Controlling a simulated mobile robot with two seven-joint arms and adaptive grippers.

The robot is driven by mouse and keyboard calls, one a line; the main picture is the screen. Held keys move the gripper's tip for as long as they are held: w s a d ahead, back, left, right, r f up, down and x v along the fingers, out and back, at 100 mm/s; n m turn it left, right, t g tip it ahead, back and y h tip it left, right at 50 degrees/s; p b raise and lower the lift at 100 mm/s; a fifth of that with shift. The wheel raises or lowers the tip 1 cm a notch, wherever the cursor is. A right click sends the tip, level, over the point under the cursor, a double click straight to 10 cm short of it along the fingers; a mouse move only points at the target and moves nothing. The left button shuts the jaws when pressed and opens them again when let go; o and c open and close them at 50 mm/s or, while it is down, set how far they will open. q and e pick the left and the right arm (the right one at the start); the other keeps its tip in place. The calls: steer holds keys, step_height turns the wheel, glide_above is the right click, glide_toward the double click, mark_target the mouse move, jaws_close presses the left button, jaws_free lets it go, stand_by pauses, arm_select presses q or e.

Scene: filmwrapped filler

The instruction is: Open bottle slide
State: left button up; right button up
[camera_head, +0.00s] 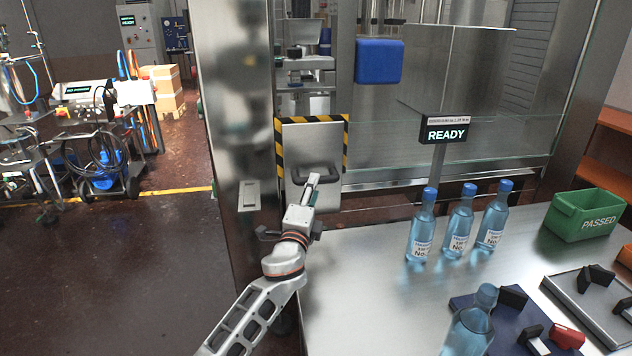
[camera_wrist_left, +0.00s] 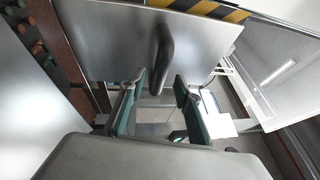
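The bottle slide appears to be the grey metal panel (camera_head: 312,145) edged with black and yellow stripes in the machine front, also in the left wrist view (camera_wrist_left: 105,35). Its dark bar handle (camera_head: 318,168) runs across the panel; in the left wrist view the handle (camera_wrist_left: 163,50) lies ahead of my fingers. My left gripper (camera_head: 313,182) is just in front of the handle. In the left wrist view its two fingers (camera_wrist_left: 158,98) are apart with a gap between them. Whether they touch the handle is not clear. My right gripper is not in view.
Blue bottles (camera_head: 458,220) stand on the steel table (camera_head: 370,290) before a READY sign (camera_head: 446,131). Another bottle (camera_head: 470,325) is at the front. A green PASSED bin (camera_head: 585,215) and a tray (camera_head: 595,305) are at right. A steel post (camera_head: 237,120) stands left of the panel.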

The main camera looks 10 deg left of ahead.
arm_select(q)
steer(key=shift+w+r+b, duration=0.15)
steer(key=shift+w+r, duration=0.05)
steer(key=shift+w, duration=0.9)
steer(key=shift+w+r+b, duration=0.15)
steer(key=shift+w, duration=0.95)
jaws_close()
